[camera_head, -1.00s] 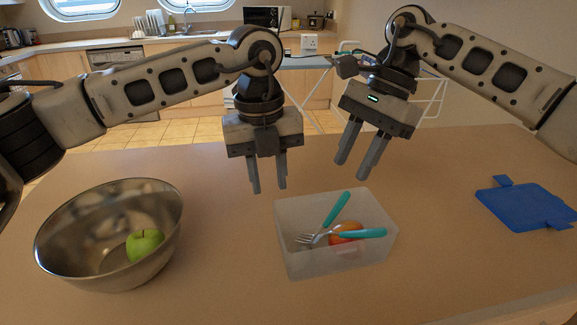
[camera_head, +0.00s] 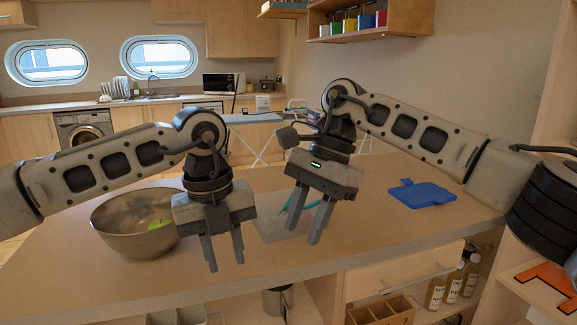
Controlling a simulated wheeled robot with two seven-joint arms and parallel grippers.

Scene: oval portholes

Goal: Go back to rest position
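My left gripper (camera_head: 225,252) hangs in front of the table, its fingers pointing down and apart with nothing between them. My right gripper (camera_head: 307,229) is also open and empty, in front of a translucent box (camera_head: 270,229). That box stands on the table and is partly hidden behind both grippers. A teal-handled utensil (camera_head: 301,202) shows above it; the rest of its contents are hidden. A metal bowl (camera_head: 125,225) stands on the left of the table with a green apple (camera_head: 158,222) in it, partly covered by my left gripper.
Below the tabletop are open shelves with bottles (camera_head: 453,285), a wooden crate (camera_head: 385,312) and a metal pot (camera_head: 278,300). The kitchen counter with a microwave (camera_head: 223,83) is far behind.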

